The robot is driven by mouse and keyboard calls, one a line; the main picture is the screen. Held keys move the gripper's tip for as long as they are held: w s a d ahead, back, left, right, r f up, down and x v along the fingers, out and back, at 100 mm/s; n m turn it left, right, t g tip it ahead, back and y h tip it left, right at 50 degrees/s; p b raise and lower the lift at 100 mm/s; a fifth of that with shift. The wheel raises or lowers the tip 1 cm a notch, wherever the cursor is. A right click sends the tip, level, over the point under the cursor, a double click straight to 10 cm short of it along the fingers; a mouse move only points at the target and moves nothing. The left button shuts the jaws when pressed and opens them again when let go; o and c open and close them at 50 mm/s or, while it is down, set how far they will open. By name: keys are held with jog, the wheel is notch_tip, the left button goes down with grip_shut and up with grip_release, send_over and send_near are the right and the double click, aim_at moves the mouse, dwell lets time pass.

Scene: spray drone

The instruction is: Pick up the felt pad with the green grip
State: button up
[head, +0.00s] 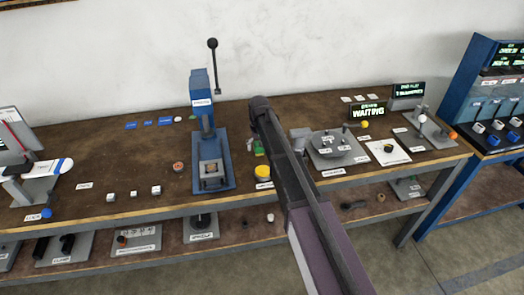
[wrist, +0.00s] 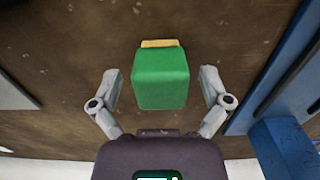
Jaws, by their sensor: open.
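The felt pad's green grip (wrist: 160,78) is a blocky green piece in the middle of the wrist view. A tan strip (wrist: 160,43), likely the felt, shows along its far edge. My gripper (wrist: 160,88) is open, with one finger on each side of the green grip and a visible gap on both sides. In the head view a small green piece (head: 257,147) shows beside my arm, partly hidden by it. My gripper's fingers are hidden there behind the arm. Whether the pad touches the bench is hard to tell.
A blue press (head: 205,130) with a lever stands just left of the green piece; its base (wrist: 290,70) is at the right of the wrist view. A yellow-topped container (head: 262,171) is near the bench's front.

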dwell(0.5)
jog(key=c, duration=1.3)
jog(key=shift+c, duration=0.2)
jog(key=shift+r, duration=0.2)
notch_tip(320, 180, up, 4)
jog(key=p, duration=0.4)
jog(key=shift+f, duration=0.15)
jog(key=s+d, duration=0.1)
jog(key=s, duration=0.4)
jog(key=s+d, duration=0.2)
jog(key=s, duration=0.3)
jog(key=s+d+r+p, duration=0.1)
jog(key=s, duration=0.4)
jog(key=shift+s+d, duration=0.2)
jog(key=shift+d, duration=0.05)
jog(key=o, duration=0.6)
jog(key=c, duration=0.4)
